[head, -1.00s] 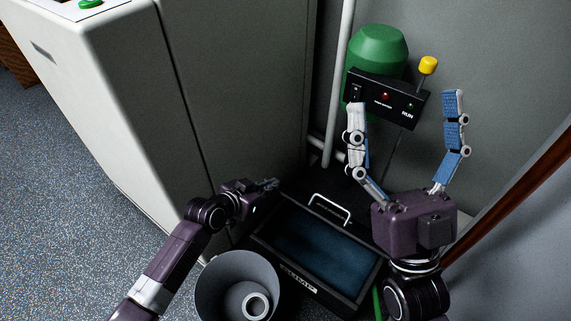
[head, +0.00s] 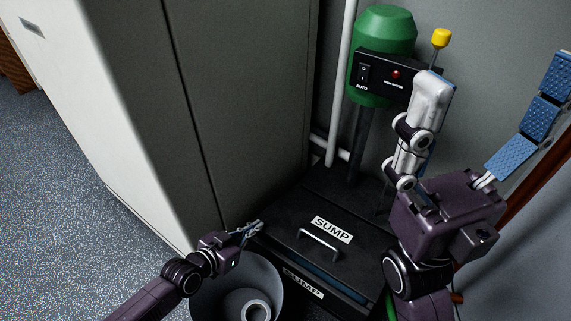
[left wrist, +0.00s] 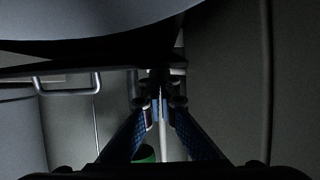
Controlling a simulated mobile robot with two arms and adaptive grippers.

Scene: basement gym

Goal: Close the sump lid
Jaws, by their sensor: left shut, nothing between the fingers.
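The black sump lid (head: 283,215) has a white "SUMP" label and a metal handle (head: 319,245). It lies nearly flat over the pit, with a thin bluish strip of the opening showing along its front edge above the pit's labelled front rim (head: 302,284). My left gripper (head: 258,226) is shut and empty at the lid's left edge; I cannot tell if it touches. In the left wrist view its fingers (left wrist: 160,88) are together, with the handle (left wrist: 68,86) to the left. My right gripper (head: 497,85) is open and empty, its fingers spread wide above the right side of the lid.
A green pump (head: 384,32) with a black control box (head: 378,72) and yellow-topped float rod stands behind the pit. A grey bucket (head: 216,300) stands at front left. A pale cabinet (head: 240,90) closes off the left, a wall the right. White pipes (head: 337,85) rise behind.

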